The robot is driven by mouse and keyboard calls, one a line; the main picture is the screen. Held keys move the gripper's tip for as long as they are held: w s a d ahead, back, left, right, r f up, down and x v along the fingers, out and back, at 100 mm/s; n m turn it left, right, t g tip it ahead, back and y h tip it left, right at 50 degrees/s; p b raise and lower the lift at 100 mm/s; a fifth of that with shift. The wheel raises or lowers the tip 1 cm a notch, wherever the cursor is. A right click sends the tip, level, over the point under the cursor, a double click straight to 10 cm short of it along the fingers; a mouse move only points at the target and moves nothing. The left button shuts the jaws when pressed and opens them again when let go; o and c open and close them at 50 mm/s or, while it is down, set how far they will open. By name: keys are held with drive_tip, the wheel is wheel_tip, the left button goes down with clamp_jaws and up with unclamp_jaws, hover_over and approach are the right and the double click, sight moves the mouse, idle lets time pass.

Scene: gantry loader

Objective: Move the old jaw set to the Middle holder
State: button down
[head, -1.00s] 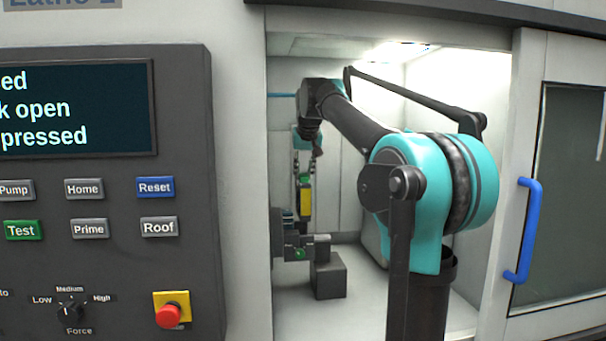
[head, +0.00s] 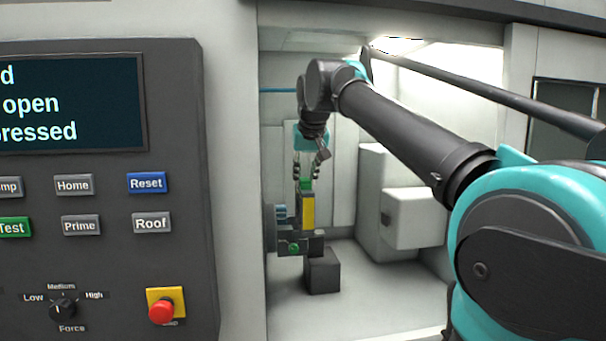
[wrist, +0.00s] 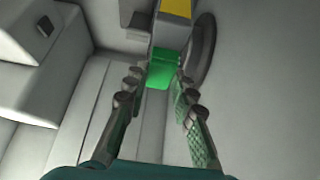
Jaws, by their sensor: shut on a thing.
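My gripper (head: 306,172) reaches down inside the open lathe, its fingers closed around the green top of a yellow-and-green jaw piece (head: 307,212). In the wrist view the green end (wrist: 162,72) sits between the fingertips, with the yellow band (wrist: 176,7) beyond it. The jaw piece stands upright at the dark chuck (head: 281,216), which is partly hidden by the left door frame. Another dark jaw piece with a green end (head: 293,249) shows just below. I cannot tell whether the held piece is apart from the chuck. No Middle holder is recognisable.
A dark block (head: 323,272) stands on the lathe floor below the jaws. A white box-like housing (head: 412,217) juts out at the right. The control panel (head: 100,250), with a red stop button (head: 161,311), is left of the opening. The floor between block and housing is clear.

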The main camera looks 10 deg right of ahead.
drive_tip(key=shift+s+r, duration=0.1)
drive_tip(key=shift+s, duration=0.3)
drive_tip(key=shift+s+r, duration=0.1)
drive_tip(key=shift+r, duration=2.3)
